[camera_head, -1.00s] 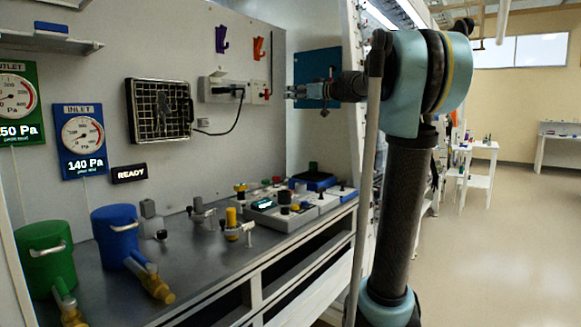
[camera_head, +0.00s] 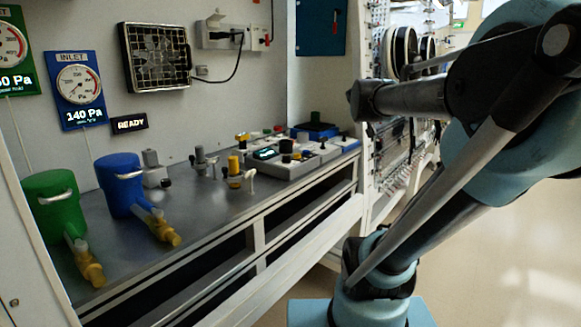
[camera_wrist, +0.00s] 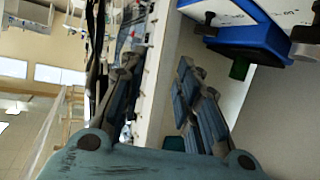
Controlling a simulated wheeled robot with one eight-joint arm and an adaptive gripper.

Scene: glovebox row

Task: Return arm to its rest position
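My arm (camera_head: 410,98) fills the right side of the head view, bent, in front of the equipment rack. My gripper (camera_wrist: 157,75) shows in the wrist view with its two fingers apart and nothing held between them. I cannot make out the gripper in the head view. Part of a blue device (camera_wrist: 250,38) with a green knob is at the upper right of the wrist view, apart from the fingers.
A bench (camera_head: 215,212) runs along the left, holding a green canister (camera_head: 55,205), a blue canister (camera_head: 122,180), valves and a control box (camera_head: 285,160). A rack (camera_head: 385,160) stands beyond it. Open floor (camera_head: 500,265) lies at the right.

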